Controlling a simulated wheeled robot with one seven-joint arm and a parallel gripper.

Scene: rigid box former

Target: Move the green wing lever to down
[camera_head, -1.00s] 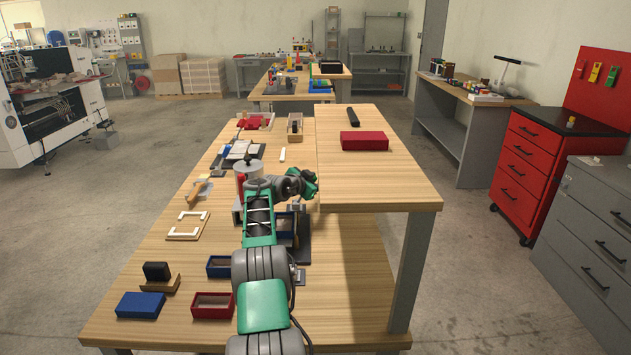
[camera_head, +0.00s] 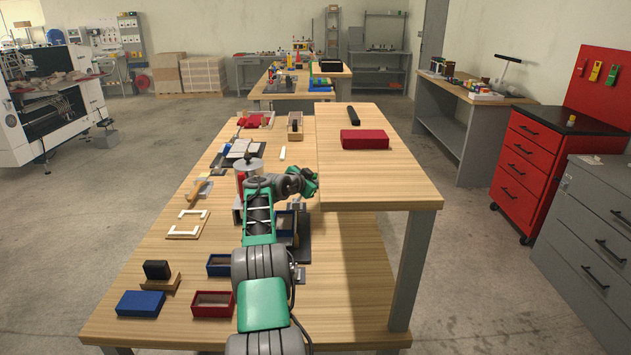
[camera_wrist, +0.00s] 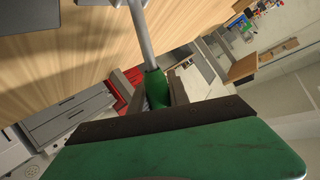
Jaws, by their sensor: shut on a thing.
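The green wing lever shows in the wrist view as a grey rod (camera_wrist: 142,38) ending in a green grip (camera_wrist: 156,88). My gripper (camera_wrist: 153,92) has its dark fingers on either side of that green grip and is shut on it. In the head view my gripper (camera_head: 308,184) is beside the left edge of the raised shelf, above the box former (camera_head: 301,235). My arm hides much of the box former, and the lever cannot be made out clearly there.
The raised wooden shelf (camera_head: 385,185) stands close to the right of my gripper, with a red box (camera_head: 364,140) on it. A blue tray (camera_head: 220,265), a red tray (camera_head: 212,304) and a blue box (camera_head: 141,303) lie on the lower bench (camera_head: 165,265).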

